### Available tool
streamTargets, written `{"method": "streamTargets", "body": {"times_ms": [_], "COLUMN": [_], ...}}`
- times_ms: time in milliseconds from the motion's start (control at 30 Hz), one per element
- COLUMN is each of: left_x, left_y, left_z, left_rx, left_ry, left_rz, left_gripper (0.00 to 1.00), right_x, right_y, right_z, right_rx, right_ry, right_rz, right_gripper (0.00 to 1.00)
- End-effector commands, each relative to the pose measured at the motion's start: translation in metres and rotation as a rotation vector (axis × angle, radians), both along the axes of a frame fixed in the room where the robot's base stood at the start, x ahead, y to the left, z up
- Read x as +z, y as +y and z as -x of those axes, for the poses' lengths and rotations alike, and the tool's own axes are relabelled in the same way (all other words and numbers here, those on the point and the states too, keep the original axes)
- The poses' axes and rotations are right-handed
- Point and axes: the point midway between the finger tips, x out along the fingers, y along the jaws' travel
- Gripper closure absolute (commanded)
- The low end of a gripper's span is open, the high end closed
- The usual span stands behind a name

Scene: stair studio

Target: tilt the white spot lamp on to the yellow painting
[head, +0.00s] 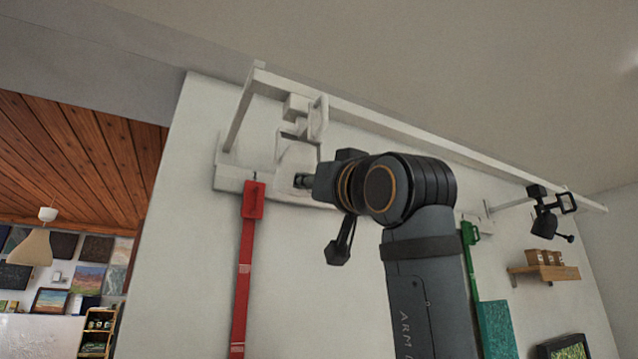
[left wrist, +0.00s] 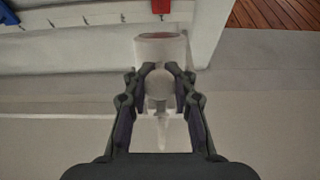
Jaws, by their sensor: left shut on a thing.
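The white spot lamp (head: 296,154) hangs from the white rail (head: 430,143), high on the pale wall. Its pale bracket (head: 318,118) shows above it. My left gripper (head: 303,181) is at the lamp's lower right side. In the left wrist view the lamp (left wrist: 160,47) is straight ahead with its round end toward the top, and a thin pale stem points down. The two fingers of my left gripper (left wrist: 160,80) are shut on a narrow rear part of the lamp. No yellow painting shows in either view. My right gripper is not in view.
A black spot lamp (head: 545,222) hangs farther right on the rail. A red strap (head: 244,270) and a green strap (head: 471,250) hang down the wall. A teal panel (head: 495,328) and a small wooden shelf (head: 543,272) are at the right.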

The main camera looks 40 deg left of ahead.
Motion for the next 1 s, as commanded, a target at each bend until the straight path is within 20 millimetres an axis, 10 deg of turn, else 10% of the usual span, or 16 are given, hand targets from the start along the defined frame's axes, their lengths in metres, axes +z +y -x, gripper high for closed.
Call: {"method": "streamTargets", "body": {"times_ms": [133, 167, 333, 667, 1000], "left_x": [-0.002, -0.002, -0.002, 0.002, 0.066], "left_y": [-0.001, -0.001, -0.001, -0.001, -0.003], "left_z": [0.0, 0.0, 0.0, 0.0, 0.001], "left_rx": [-0.003, -0.003, -0.002, 0.001, 0.001], "left_ry": [0.001, 0.001, 0.0, 0.0, 0.0], "left_rz": [0.004, 0.004, 0.004, 0.002, 0.0], "left_gripper": [1.0, 0.74, 0.52, 0.52, 0.52], "right_x": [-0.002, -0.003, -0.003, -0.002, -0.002], "right_y": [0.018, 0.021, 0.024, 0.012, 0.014], "right_z": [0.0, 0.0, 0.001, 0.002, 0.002], "right_rx": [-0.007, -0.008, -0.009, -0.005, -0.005], "right_ry": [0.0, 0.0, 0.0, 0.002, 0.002], "right_rz": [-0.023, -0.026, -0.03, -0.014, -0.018], "right_gripper": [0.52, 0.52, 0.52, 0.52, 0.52]}}
